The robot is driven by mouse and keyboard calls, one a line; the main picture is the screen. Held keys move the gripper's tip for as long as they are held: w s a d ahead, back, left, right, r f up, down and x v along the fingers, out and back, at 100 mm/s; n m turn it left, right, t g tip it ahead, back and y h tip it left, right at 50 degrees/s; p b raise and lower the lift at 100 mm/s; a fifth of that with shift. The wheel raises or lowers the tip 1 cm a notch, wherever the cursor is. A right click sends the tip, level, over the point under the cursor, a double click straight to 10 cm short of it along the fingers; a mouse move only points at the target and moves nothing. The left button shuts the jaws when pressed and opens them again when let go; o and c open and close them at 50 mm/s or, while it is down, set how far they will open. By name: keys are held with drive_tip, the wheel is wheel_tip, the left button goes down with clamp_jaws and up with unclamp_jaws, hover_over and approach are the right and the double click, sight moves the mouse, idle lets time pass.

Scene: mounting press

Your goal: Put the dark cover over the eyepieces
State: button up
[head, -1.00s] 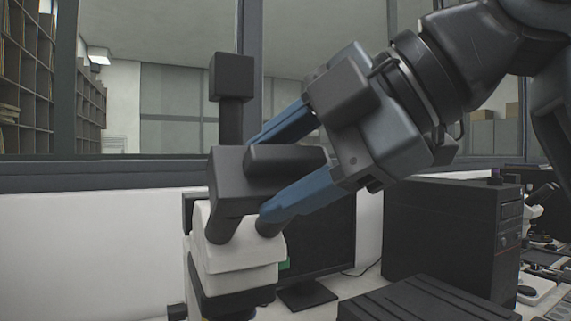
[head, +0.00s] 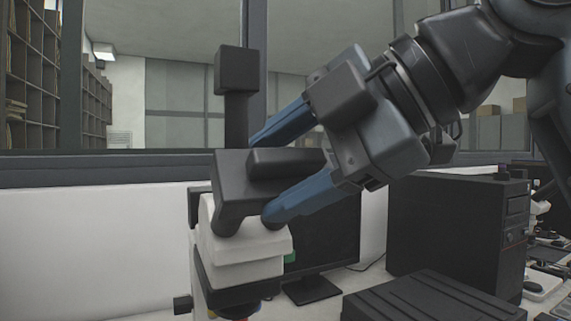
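The dark cover (head: 232,182) is a boxy dark grey piece with a raised bar on its side towards my gripper. My gripper (head: 264,178) has its two blue fingers on either side of the cover and is shut on it. The cover sits at the top of the white microscope (head: 248,248), over the upper part of the eyepieces (head: 228,228). The lower end of one dark eyepiece shows below the cover. The lower fingertip hides most of the other. I cannot tell whether the cover rests on them.
A dark post with a block on top (head: 237,70) rises just behind the cover, close to the upper finger. A monitor (head: 330,235) stands behind to the right. A black computer case (head: 455,230) and a dark ribbed box (head: 430,300) stand further right.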

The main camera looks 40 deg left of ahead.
drive_tip(key=o, duration=0.4)
drive_tip(key=b+v, duration=0.1)
drive_tip(key=v, duration=0.6)
drive_tip(key=shift+w+d+r, duration=0.15)
drive_tip(key=shift+d, duration=0.15)
